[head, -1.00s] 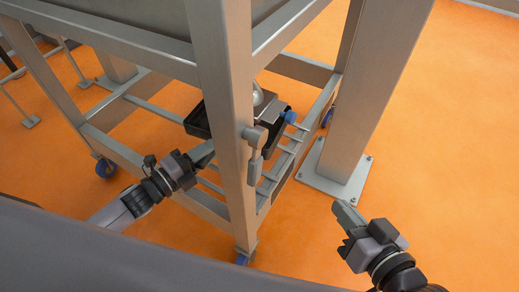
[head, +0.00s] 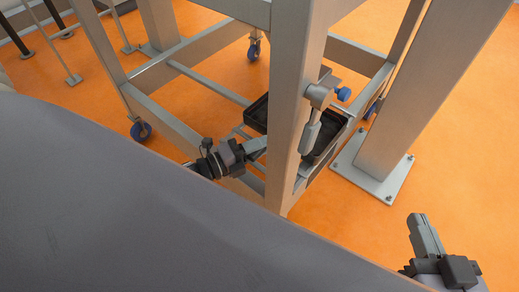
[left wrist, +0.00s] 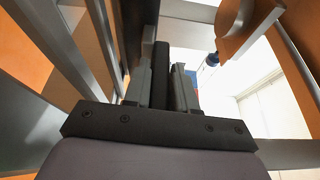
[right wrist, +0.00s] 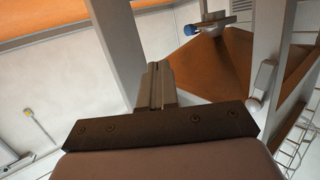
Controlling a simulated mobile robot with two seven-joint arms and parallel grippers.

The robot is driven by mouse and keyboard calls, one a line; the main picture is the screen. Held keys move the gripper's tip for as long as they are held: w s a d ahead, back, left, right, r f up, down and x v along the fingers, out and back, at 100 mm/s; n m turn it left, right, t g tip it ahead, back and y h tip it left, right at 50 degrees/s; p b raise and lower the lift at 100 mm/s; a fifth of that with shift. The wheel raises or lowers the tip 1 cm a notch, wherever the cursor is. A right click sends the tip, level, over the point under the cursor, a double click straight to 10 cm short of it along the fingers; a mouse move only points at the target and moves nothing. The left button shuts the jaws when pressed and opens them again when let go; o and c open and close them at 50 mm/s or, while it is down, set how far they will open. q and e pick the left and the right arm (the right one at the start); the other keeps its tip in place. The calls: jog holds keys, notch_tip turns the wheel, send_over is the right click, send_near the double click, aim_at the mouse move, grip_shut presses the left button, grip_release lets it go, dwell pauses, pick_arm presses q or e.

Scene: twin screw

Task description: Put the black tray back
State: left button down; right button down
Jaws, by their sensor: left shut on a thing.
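The black tray (head: 256,113) is inside the metal frame in the head view, on or just above the lower rails. The frame's near post hides its middle; its dark right part (head: 327,140) shows past the post. My left gripper (head: 258,146) reaches in from the left at the tray's near side. In the left wrist view its fingers (left wrist: 160,85) are closed on a dark edge of the tray (left wrist: 161,72). My right gripper (head: 424,232) is outside the frame at the lower right, away from the tray. In the right wrist view its fingers (right wrist: 156,85) are together and empty.
The near post (head: 298,90) stands close beside my left gripper. A metal clamp with a blue knob (head: 343,94) is on it. A thick column on a bolted plate (head: 373,182) stands right. Orange floor (head: 330,225) is clear between the frame and my right gripper.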

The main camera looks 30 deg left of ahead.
pick_arm(q)
jog(key=c, duration=0.9)
grip_release()
jog(key=shift+s+a, duration=0.1)
jog(key=shift+s+a, duration=0.2)
jog(key=shift+s, duration=0.05)
jog(key=p+v, duration=0.2)
jog(key=v, duration=0.3)
jog(key=shift+s, duration=0.15)
jog(key=shift+s+a, duration=0.45)
jog(key=shift+s, duration=0.15)
pick_arm(e)
jog(key=shift+w+a+f+m+g, duration=0.15)
jog(key=shift+w+a+m+g, duration=0.1)
jog(key=shift+a+m+g, duration=0.3)
jog(key=shift+a, duration=0.1)
